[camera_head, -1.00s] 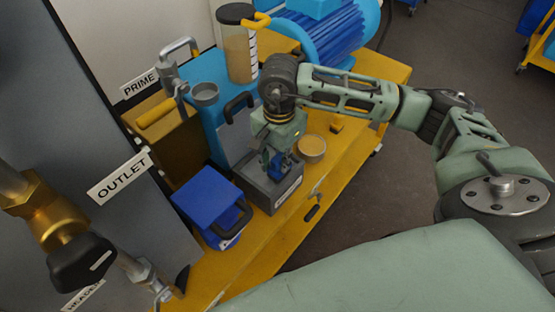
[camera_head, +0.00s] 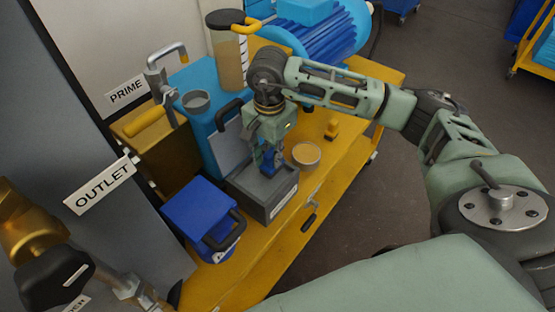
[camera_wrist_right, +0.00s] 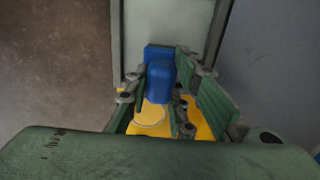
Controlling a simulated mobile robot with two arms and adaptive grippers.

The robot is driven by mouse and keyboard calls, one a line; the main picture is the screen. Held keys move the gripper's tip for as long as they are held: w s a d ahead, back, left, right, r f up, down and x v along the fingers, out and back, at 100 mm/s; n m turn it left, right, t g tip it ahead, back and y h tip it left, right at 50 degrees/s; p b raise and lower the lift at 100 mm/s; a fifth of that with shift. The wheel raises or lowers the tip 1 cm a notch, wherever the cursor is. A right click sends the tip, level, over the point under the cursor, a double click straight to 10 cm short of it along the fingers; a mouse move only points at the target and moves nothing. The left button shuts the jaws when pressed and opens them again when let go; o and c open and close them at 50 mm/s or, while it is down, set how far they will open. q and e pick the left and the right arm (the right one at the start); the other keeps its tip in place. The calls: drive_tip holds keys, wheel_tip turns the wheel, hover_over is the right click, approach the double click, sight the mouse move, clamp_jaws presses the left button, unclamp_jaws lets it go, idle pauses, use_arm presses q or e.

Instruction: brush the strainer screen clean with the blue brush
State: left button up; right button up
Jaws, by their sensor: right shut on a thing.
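My right gripper (camera_head: 268,160) points down over an open grey box (camera_head: 280,207) with a white label. It is shut on the blue brush (camera_head: 267,167). In the right wrist view the blue brush (camera_wrist_right: 160,80) sits between the fingers. The brush's lower end and any contact with the box are hard to make out. I cannot clearly pick out the strainer screen; a small round tan-topped dish (camera_head: 306,154) stands just right of the box. My left gripper is not in view.
The yellow bench (camera_head: 345,155) also holds a blue bin with a black handle (camera_head: 200,210), a clear black-lidded jar (camera_head: 229,60) and a blue motor (camera_head: 315,35). A grey cup (camera_head: 196,101) stands behind. Valves and an OUTLET sign (camera_head: 100,186) are at left.

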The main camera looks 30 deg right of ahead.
drive_tip(key=shift+w+a, duration=0.1)
drive_tip(key=shift+a, duration=0.1)
drive_tip(key=shift+s+a+f, duration=0.1)
drive_tip(key=shift+s+a, duration=0.2)
drive_tip(key=shift+a, duration=0.4)
drive_tip(key=shift+s+a+f, duration=0.1)
drive_tip(key=shift+s+a, duration=0.15)
drive_tip(key=shift+a, duration=0.45)
drive_tip(key=shift+s+a+b, duration=0.1)
drive_tip(key=shift+b, duration=0.2)
drive_tip(key=shift+s+a+r, duration=0.1)
drive_tip(key=shift+s+a, duration=0.15)
drive_tip(key=shift+a, duration=0.45)
drive_tip(key=shift+s+a, duration=0.2)
drive_tip(key=shift+a, duration=0.45)
drive_tip(key=shift+d, duration=0.1)
drive_tip(key=shift+w+d+b, duration=0.3)
drive_tip(key=shift+d+b, duration=0.15)
drive_tip(key=shift+d, duration=0.15)
drive_tip(key=shift+w+d+b, duration=0.25)
drive_tip(key=shift+d+b, duration=0.2)
drive_tip(key=shift+d, duration=0.15)
drive_tip(key=shift+w+d+r, duration=0.1)
drive_tip(key=shift+d+r, duration=0.05)
drive_tip(key=shift+d, duration=0.1)
